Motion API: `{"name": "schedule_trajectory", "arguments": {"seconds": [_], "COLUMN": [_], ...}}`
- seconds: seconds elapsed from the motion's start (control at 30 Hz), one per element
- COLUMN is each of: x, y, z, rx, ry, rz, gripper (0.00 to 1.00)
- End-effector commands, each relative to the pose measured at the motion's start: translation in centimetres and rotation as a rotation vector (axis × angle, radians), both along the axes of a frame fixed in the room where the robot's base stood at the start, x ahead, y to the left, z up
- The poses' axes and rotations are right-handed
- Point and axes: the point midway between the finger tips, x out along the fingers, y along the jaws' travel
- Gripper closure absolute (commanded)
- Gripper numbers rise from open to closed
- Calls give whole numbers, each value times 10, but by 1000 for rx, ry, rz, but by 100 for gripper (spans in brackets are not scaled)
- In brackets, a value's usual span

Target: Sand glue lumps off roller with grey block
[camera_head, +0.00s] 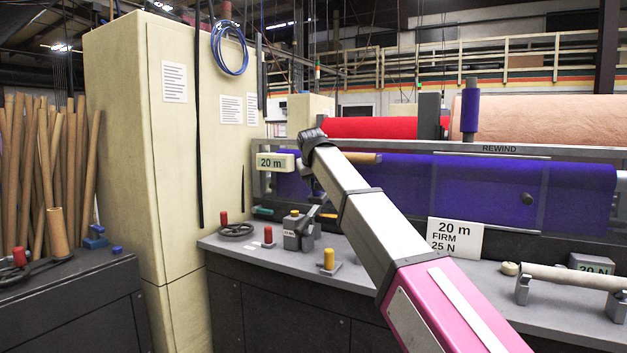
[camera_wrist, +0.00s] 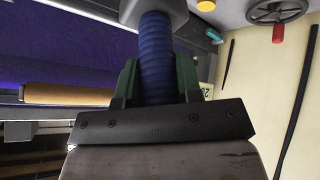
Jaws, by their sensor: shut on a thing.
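In the wrist view my gripper (camera_wrist: 152,82) has its green fingers closed around a ridged blue handle (camera_wrist: 157,45). A grey block (camera_wrist: 155,12) is at the far end of this handle, partly cut off by the picture's top edge. In the head view my arm largely hides the gripper and its load. A pale roller (camera_head: 565,276) lies across metal stands on the bench at the right, apart from my gripper. I cannot make out glue lumps on it. A tan roller end (camera_head: 364,158) shows behind my arm; it also appears in the wrist view (camera_wrist: 65,95).
The grey bench (camera_head: 400,243) carries a handwheel (camera_head: 235,230), a red knob (camera_head: 268,235), a yellow knob (camera_head: 328,259) and a grey labelled device (camera_head: 298,230). A purple felt roll (camera_head: 480,190) stretches behind it. A tall cream cabinet (camera_head: 150,120) stands at the left.

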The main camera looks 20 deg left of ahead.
Motion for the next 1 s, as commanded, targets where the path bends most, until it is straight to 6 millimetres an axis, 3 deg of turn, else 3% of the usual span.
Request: {"name": "schedule_trajectory", "arguments": {"seconds": [0.47, 1.0], "x": [15, 17], "y": [-2, -2], "z": [-41, -43], "rx": [-1, 0], "ry": [2, 0], "rz": [-1, 0], "gripper": [91, 91]}}
